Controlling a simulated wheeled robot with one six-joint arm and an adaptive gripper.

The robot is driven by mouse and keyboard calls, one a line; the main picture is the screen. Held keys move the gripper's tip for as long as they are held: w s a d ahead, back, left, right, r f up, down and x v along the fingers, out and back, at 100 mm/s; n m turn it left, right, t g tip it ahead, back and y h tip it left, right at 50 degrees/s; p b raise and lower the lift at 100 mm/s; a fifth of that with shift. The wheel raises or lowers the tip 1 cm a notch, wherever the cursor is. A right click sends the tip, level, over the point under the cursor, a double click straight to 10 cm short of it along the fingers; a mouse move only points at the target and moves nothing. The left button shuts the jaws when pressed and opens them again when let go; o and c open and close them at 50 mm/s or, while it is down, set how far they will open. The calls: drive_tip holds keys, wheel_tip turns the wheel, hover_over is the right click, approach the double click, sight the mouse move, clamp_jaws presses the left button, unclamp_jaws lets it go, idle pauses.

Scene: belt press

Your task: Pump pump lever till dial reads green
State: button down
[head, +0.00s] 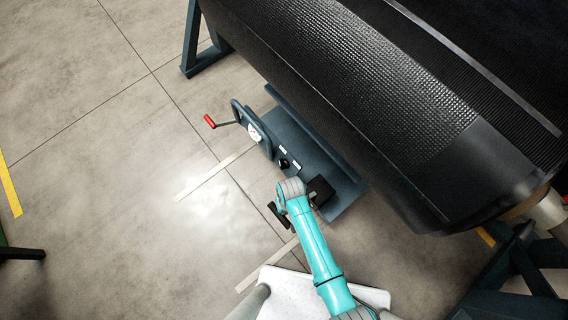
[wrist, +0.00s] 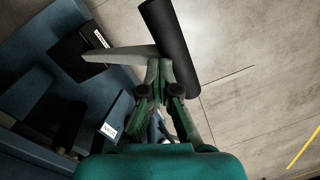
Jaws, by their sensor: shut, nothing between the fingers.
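The pump lever shows in the wrist view as a pale grey flat arm (wrist: 122,54) ending in a thick black cylindrical grip (wrist: 168,42). The arm comes out of a black block (wrist: 80,52) on the blue-grey unit. In the head view the grip (head: 278,216) shows just left of my wrist. My gripper (wrist: 158,68) is shut and empty, its green fingers right at the lever by the grip; I cannot tell whether they touch. A white dial face (head: 254,132) stands on the unit in the head view, too small to read.
A red-handled crank (head: 210,121) sticks out left of the unit (head: 345,192). A large black belt roll (head: 390,100) hangs over the unit's right side. The concrete floor (head: 110,200) to the left is mostly clear. A dark frame leg (head: 191,45) stands at top.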

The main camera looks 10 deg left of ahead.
sight(279, 215)
drive_tip(key=shift+s+a+f, duration=0.3)
drive_tip(key=shift+s+f, duration=0.1)
drive_tip(key=shift+f, duration=0.1)
drive_tip(key=shift+s+a+f, duration=0.25)
drive_tip(key=shift+s+f, duration=0.15)
drive_tip(key=shift+f, duration=0.1)
drive_tip(key=shift+s+a+f, duration=0.25)
drive_tip(key=shift+s+f, duration=0.1)
drive_tip(key=shift+f, duration=0.15)
drive_tip(key=shift+s+a+f, duration=0.2)
drive_tip(key=shift+s+f, duration=0.05)
drive_tip(key=shift+f, duration=0.15)
drive_tip(key=shift+s+a+f, duration=0.15)
drive_tip(key=shift+s+f, duration=0.05)
drive_tip(key=shift+f, duration=0.2)
